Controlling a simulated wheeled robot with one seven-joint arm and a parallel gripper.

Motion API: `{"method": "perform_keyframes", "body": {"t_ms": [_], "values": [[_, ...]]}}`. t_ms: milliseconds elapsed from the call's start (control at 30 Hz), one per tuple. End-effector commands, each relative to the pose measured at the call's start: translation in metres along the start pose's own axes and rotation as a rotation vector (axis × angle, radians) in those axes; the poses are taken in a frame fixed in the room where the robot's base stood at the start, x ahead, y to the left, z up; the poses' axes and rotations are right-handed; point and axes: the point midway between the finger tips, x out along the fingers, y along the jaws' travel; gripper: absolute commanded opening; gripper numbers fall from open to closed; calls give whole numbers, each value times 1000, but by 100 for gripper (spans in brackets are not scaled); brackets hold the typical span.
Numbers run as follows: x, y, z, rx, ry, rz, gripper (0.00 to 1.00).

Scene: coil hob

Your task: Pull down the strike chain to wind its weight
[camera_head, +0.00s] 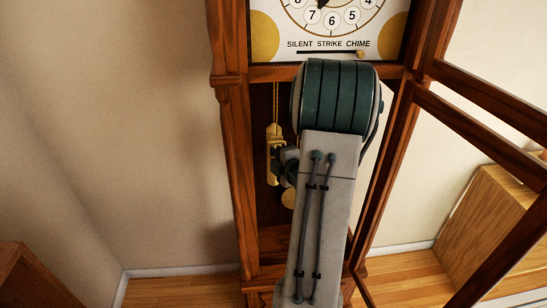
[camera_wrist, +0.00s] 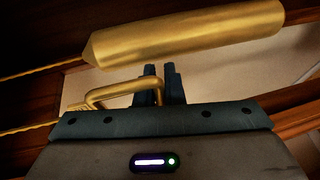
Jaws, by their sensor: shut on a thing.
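The tall wooden clock case (camera_head: 233,150) stands open, with its dial (camera_head: 335,15) at the top. A thin gold chain (camera_head: 276,103) hangs in the left of the case, with a brass piece (camera_head: 274,140) at its lower end. In the wrist view, my gripper (camera_wrist: 160,84) is shut on a bent brass pull (camera_wrist: 108,93). A chain (camera_wrist: 28,131) runs from the left toward this pull. A brass weight (camera_wrist: 190,38) lies across the view just beyond my fingers, with another chain (camera_wrist: 30,74) at its pointed end. My arm hides much of the case interior in the head view.
The dial plate reads "SILENT STRIKE CHIME". The clock's framed door (camera_head: 480,135) stands open to the right. A round brass disc (camera_head: 289,198) shows low in the case, partly behind my arm. A wooden box (camera_head: 490,225) stands at the right.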

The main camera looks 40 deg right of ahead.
Motion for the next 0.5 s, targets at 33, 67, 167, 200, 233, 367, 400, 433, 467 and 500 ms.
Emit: {"method": "perform_keyframes", "body": {"t_ms": [33, 67, 167, 200, 233, 367, 400, 433, 467, 500], "values": [[1, -15, 0, 4, 0, -13, 0], [1, -16, 0, 4, 0, -14, 0], [1, -17, 0, 4, -1, -14, 0], [1, -16, 0, 5, -1, -14, 0], [1, -16, 0, 5, -1, -14, 0], [0, -15, 0, 5, -1, -14, 0], [0, -15, 0, 5, -1, -14, 0], [0, -15, 0, 5, -1, -14, 0], [0, -15, 0, 5, -1, -14, 11], [0, -15, 0, 5, -1, -14, 18]]}}
